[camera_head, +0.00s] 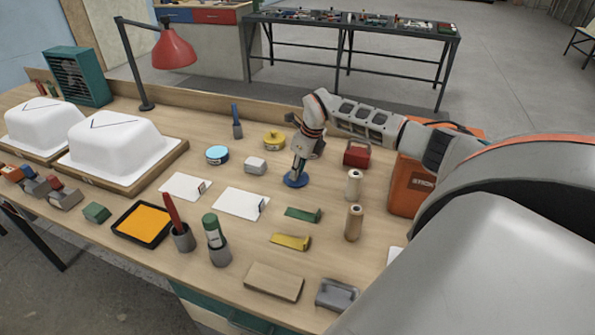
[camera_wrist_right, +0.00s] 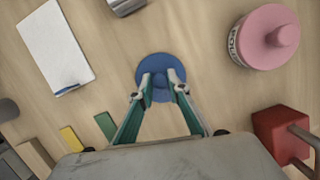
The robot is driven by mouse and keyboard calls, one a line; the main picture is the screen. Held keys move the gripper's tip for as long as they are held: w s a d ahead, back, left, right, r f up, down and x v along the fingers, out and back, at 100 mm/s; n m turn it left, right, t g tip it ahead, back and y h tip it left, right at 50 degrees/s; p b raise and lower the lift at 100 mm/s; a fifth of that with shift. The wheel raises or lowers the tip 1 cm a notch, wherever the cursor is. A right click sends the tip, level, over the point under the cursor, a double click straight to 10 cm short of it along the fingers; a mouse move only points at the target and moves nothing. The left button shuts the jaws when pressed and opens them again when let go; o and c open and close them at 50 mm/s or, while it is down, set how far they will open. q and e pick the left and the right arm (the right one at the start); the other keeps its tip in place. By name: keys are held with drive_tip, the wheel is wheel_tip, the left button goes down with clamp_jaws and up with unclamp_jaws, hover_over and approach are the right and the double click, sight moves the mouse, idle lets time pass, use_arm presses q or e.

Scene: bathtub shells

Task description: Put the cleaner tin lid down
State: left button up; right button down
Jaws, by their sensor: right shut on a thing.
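The blue round lid (camera_head: 295,181) is under my right gripper (camera_head: 298,172), right of the white cards. In the right wrist view my right gripper (camera_wrist_right: 160,82) is shut on the knob in the middle of the lid (camera_wrist_right: 150,62). The lid looks level, at or just above the bench; I cannot tell if it touches. A light blue round tin (camera_head: 217,155) stands to the left on the bench. My left gripper is not in view.
A knobbed tin (camera_head: 273,141), pinkish in the wrist view (camera_wrist_right: 264,40), stands behind the lid. Bare wood lies around the lid.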

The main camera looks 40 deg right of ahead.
sight(306, 181)
drive_tip(key=shift+f, duration=0.15)
drive_tip(key=c, duration=1.9)
unclamp_jaws()
drive_tip(key=v, duration=1.2)
drive_tip(key=shift+s+d, duration=0.1)
